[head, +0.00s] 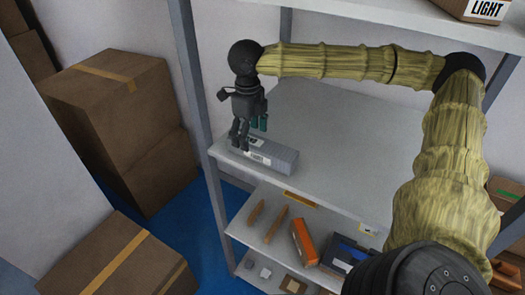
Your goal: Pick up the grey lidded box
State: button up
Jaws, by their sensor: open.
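The grey lidded box (277,158) is a long, low box with a white label on its front side. It lies on the upper grey shelf (325,125), close to the shelf's front left corner. My gripper (251,136) points down over the box's left part, with its fingers apart and their tips close to the box. Whether the fingers touch the box I cannot tell. The gripper hides part of the box's left end.
A shelf post (190,75) stands just left of my gripper. The lower shelf holds an orange box (304,242) and other small items. Cardboard boxes (120,115) stand at left. The upper shelf is clear behind the grey box.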

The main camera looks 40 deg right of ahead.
aim_at(251, 140)
jog(key=shift+d+f+p, duration=0.2)
jog(key=shift+f+p, duration=1.05)
jog(key=shift+f, duration=1.05)
jog(key=c, duration=1.2)
